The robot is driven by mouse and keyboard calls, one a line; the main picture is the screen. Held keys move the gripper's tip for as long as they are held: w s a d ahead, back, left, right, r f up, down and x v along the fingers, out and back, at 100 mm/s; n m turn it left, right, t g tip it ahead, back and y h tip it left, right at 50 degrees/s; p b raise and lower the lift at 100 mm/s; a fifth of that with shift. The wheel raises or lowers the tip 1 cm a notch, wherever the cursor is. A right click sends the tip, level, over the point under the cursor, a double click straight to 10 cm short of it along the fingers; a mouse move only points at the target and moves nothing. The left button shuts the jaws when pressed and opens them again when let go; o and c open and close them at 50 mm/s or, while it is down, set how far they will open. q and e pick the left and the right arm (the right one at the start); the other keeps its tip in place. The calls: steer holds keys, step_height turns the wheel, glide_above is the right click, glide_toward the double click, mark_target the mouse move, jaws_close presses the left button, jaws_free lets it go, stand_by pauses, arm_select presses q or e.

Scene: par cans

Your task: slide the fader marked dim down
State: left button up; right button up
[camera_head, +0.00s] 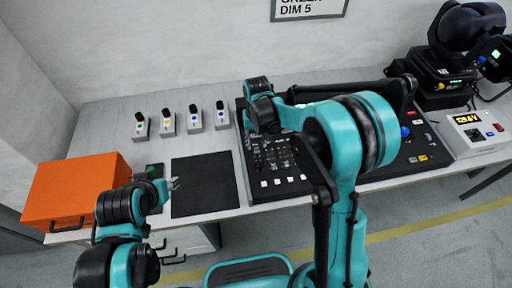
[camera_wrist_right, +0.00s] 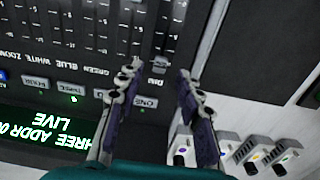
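The black lighting console (camera_head: 428,150) lies on the table, partly covered by my right arm in the head view. In the right wrist view its labels appear upside down, with the DIM label (camera_wrist_right: 158,69) beside several fader columns marked green, blue, white and zoom. A grey fader cap (camera_wrist_right: 160,60) shows by the DIM label. My right gripper (camera_wrist_right: 160,73) is open, its two fingers on either side of the DIM label; contact cannot be told. My left gripper (camera_head: 174,184) is near the black mat, small and apart from the console.
A black mat (camera_head: 204,186) and an orange box (camera_head: 75,185) lie left of the console. Several small grey holders (camera_head: 195,118) stand behind the mat. A moving light (camera_head: 440,85) and a white meter box (camera_head: 475,132) stand right. A wall sign (camera_head: 308,8) reads DIM 5.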

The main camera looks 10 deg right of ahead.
mark_target(257, 149)
steer(key=shift+f+b, duration=0.4)
steer(key=shift+f, duration=1.3)
jaws_close()
steer(key=s, duration=0.8)
steer(key=shift+s, duration=0.2)
jaws_free()
